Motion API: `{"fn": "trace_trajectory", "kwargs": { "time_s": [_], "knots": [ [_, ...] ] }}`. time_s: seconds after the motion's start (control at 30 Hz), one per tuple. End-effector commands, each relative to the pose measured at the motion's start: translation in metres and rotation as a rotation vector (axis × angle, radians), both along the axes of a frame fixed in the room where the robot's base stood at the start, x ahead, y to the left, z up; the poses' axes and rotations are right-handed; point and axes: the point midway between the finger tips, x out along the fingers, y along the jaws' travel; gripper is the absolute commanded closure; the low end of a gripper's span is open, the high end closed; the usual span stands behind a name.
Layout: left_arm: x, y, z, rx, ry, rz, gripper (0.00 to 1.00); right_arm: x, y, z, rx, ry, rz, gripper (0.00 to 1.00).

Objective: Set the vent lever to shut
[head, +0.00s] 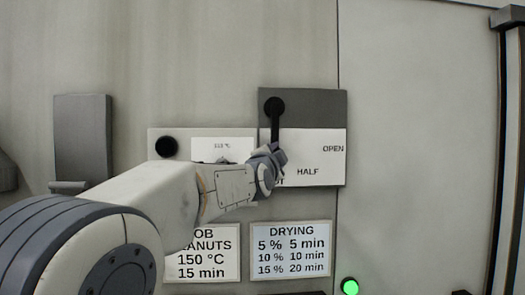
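The vent lever (275,128) is a black bar on a round black pivot, on a grey and white plate (315,108). It hangs almost straight down. The plate reads OPEN at right, HALF at lower middle, and a partly covered word ending in "T" at lower left, below the lever. My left gripper (275,158) is at the lever's lower end and hides it. The fingers are small and seen from behind, so I cannot tell whether they grip the lever or only touch it. My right gripper is not in view.
Behind my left arm are a panel with a black knob (166,146) and a white label, and a job card (210,262) partly covered. A drying card (290,250) and a lit green button (349,286) are below. The wall at right is clear up to a dark post (511,150).

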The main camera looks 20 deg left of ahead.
Motion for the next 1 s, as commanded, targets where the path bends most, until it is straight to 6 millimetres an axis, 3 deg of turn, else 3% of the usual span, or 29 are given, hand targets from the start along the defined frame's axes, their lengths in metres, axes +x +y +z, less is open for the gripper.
{"fn": "trace_trajectory", "kwargs": {
  "time_s": [0.47, 0.5, 0.57, 0.87, 1.0],
  "knots": [
    [0.002, -0.008, -0.003, 0.015, 0.012, -0.011, 1.0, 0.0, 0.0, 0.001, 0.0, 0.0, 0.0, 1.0],
    [0.002, -0.008, -0.003, 0.015, 0.012, -0.011, 0.45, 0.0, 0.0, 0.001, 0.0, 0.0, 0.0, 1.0],
    [0.002, -0.008, -0.003, 0.015, 0.011, -0.011, 0.27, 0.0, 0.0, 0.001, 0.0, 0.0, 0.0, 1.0],
    [0.001, -0.007, -0.001, 0.013, 0.007, -0.01, 0.27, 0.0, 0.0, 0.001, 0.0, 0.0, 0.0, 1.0],
    [-0.01, -0.007, -0.004, 0.013, 0.005, -0.01, 0.27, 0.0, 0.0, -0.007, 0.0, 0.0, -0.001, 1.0]
  ]
}}
